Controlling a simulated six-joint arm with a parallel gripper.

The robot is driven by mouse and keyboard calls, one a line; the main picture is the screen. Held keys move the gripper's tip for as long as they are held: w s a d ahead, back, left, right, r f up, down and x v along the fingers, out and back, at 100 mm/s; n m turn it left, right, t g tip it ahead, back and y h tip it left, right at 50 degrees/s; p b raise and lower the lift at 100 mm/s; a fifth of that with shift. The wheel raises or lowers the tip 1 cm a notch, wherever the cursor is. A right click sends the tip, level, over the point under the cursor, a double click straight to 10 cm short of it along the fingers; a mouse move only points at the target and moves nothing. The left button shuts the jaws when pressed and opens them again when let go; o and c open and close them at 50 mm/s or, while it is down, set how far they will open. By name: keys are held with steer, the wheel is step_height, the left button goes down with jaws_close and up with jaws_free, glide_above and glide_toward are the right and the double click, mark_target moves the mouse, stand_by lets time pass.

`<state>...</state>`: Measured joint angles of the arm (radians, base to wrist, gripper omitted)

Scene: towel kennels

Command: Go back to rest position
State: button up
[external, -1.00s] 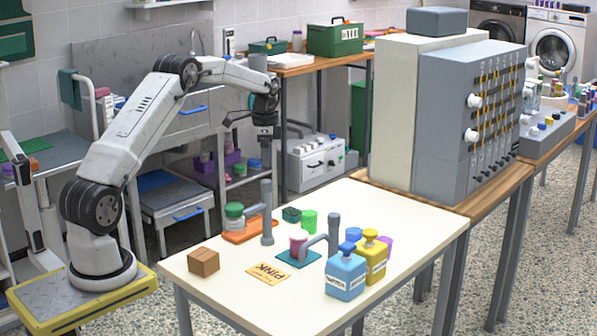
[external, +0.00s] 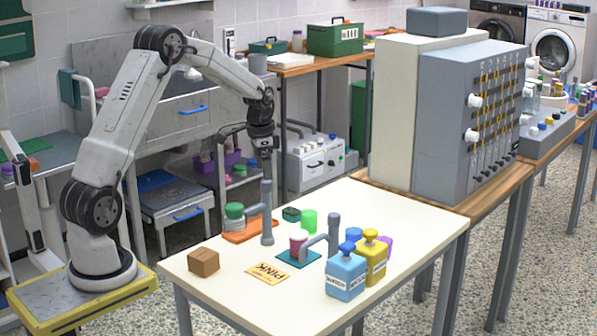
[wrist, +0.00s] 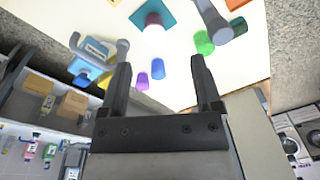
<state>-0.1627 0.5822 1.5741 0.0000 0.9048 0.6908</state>
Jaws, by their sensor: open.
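My gripper (external: 262,148) hangs pointing down above the back of the white table (external: 215,285), close to the upright grey post (external: 267,212) in the external view. In the wrist view my gripper (wrist: 161,64) shows two dark fingers spread apart with nothing between them. The arm reaches out from its base at the left with the elbow raised high. The table and its objects lie beyond the fingertips in the wrist view. The exact gap between gripper and post is hard to tell.
On the table are a pink cup (external: 298,240) on a teal mat, a second grey post (external: 334,235), blue (external: 346,277) and yellow (external: 371,258) bottles, a brown box (external: 204,262) and a green-lidded jar (external: 234,215). A large grey cabinet (external: 440,130) stands at the right.

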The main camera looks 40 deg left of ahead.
steer(key=s+d+f+n, duration=0.1)
steer(key=s+d+n, duration=0.2)
steer(key=s, duration=0.8)
steer(key=s+d+f+n+t, duration=0.1)
steer(key=s+d, duration=0.4)
steer(key=s, duration=0.6)
steer(key=shift+s+d+f+n+t, duration=0.15)
steer(key=shift+s+f+n+t, duration=0.15)
steer(key=shift+f+n, duration=0.55)
steer(key=shift+r, duration=0.15)
